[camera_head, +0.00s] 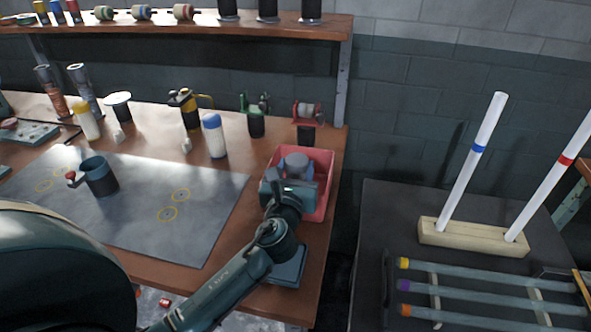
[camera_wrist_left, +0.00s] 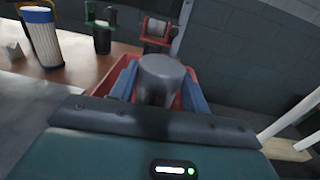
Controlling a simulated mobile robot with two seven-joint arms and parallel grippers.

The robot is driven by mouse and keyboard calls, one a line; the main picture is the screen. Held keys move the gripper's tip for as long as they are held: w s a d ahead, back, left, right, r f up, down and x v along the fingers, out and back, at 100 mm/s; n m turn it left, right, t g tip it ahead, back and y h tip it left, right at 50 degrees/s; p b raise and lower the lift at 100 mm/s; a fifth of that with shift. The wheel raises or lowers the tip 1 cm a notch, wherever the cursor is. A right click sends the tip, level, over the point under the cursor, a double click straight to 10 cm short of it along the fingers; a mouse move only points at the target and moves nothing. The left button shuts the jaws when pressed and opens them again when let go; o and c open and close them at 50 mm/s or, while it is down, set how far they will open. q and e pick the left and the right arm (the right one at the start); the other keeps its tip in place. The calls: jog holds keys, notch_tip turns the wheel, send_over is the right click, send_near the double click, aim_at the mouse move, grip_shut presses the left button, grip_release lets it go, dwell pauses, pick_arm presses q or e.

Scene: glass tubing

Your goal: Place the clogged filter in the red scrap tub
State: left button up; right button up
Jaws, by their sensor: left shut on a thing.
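A grey cylinder (camera_head: 297,161), which looks like the clogged filter, is held upright between the blue fingers of my left gripper (camera_head: 292,172). In the left wrist view the filter (camera_wrist_left: 162,72) shows its grey top, with a gripper finger on each side. The red scrap tub (camera_head: 324,188) stands at the right end of the brown bench. The gripper and filter are over the tub, and its red wall (camera_wrist_left: 108,82) shows around the fingers in the wrist view. The filter's lower end is hidden, so I cannot tell whether it touches the tub floor. My right gripper is out of view.
A white filter with a blue cap (camera_head: 214,136) stands left of the tub. A red-framed spool (camera_head: 308,113) and a dark pot with a green top (camera_head: 256,122) stand behind it. A grey mat (camera_head: 130,205) covers the bench's left part. A tube rack (camera_head: 470,238) stands right.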

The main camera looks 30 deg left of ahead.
pick_arm(q)
jog(key=o, duration=0.8)
jog(key=shift+f, duration=0.15)
jog(key=shift+c, duration=0.2)
jog(key=o, duration=0.3)
jog(key=shift+s+r, duration=0.1)
jog(key=shift+r, duration=0.1)
jog(key=b+v, duration=0.1)
jog(key=v, duration=1.1)
jog(key=shift+r, duration=0.1)
